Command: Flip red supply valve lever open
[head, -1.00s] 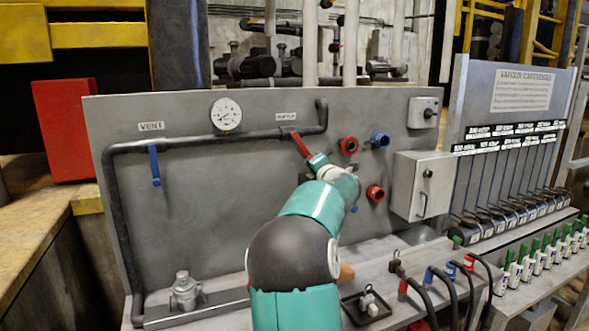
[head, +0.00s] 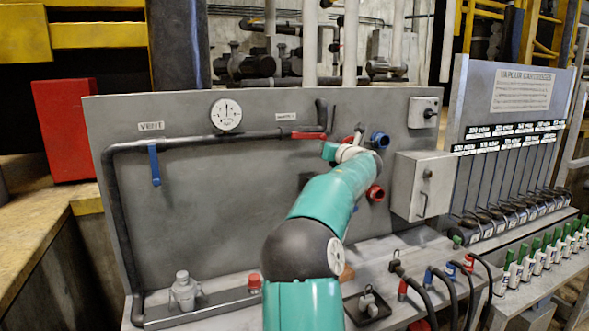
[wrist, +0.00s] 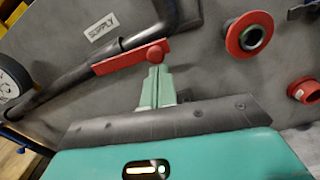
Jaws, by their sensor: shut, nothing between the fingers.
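The red supply valve lever (head: 308,135) lies along the dark pipe, level with it, under the SUPPLY label in the head view. In the wrist view the red lever (wrist: 131,58) also lies in line with the pipe, its pivot at the right end. My gripper (wrist: 157,70) is shut and empty, its pale green fingertips just below the lever's pivot end. They look close to the lever; I cannot tell if they touch. In the head view my gripper (head: 330,150) is partly hidden by my wrist, just below the lever's right end.
A blue vent lever (head: 154,165) hangs down on the pipe at left. A gauge (head: 226,114) is above the pipe. A blue port (head: 380,140) and a red port (head: 375,193) stick out right of my gripper. A grey box (head: 422,185) stands farther right.

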